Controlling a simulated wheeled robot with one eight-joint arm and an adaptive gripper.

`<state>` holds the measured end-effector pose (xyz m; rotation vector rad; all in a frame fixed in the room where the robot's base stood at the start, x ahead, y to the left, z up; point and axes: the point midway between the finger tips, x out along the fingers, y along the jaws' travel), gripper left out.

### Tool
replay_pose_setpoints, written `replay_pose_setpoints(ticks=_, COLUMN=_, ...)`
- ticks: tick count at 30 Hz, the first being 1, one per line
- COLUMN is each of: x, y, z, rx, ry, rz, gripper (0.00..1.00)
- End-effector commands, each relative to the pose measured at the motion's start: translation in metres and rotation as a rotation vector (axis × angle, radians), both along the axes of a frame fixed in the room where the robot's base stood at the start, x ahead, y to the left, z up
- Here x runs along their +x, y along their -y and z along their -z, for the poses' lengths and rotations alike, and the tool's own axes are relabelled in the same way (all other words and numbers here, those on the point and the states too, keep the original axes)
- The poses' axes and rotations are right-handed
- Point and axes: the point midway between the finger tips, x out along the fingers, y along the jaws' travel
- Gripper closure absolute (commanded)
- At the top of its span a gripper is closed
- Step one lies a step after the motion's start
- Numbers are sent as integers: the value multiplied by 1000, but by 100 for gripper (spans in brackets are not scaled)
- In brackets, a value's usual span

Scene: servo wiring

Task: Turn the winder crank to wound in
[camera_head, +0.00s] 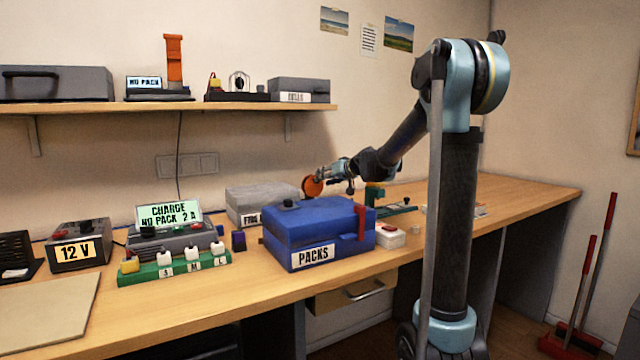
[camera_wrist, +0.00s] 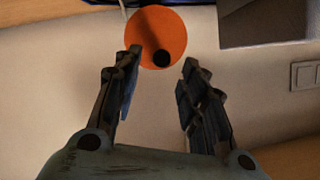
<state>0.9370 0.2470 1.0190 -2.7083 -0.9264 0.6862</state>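An orange disc (camera_head: 313,187), apparently the winder's crank wheel, stands upright behind the blue PACKS box. The box hides what is below it. In the wrist view, the orange disc (camera_wrist: 160,28) carries a black round knob (camera_wrist: 161,58) near its edge. My gripper (camera_head: 322,174) is at the disc. In the wrist view, my gripper (camera_wrist: 161,60) is open, with one finger on each side of the knob. Whether either finger touches the knob or disc cannot be told. No wound-in mark is readable.
The blue PACKS box (camera_head: 310,228) stands in front of the disc, with a grey box (camera_head: 250,204) to the left. A green fixture (camera_head: 374,196) is to the right. A shelf (camera_head: 150,108) hangs above. The bench's right end (camera_head: 500,192) is clear.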

Motion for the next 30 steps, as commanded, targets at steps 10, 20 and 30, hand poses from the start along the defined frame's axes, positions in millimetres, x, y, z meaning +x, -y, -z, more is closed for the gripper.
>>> replay_pose_setpoints(ticks=10, x=25, y=-22, z=13, rx=-1, ry=1, rz=0, gripper=62)
replay_pose_setpoints(ticks=20, x=28, y=-26, z=15, rx=0, ry=1, rz=-1, gripper=62)
replay_pose_setpoints(ticks=30, x=28, y=-26, z=15, rx=-1, ry=1, rz=0, gripper=100)
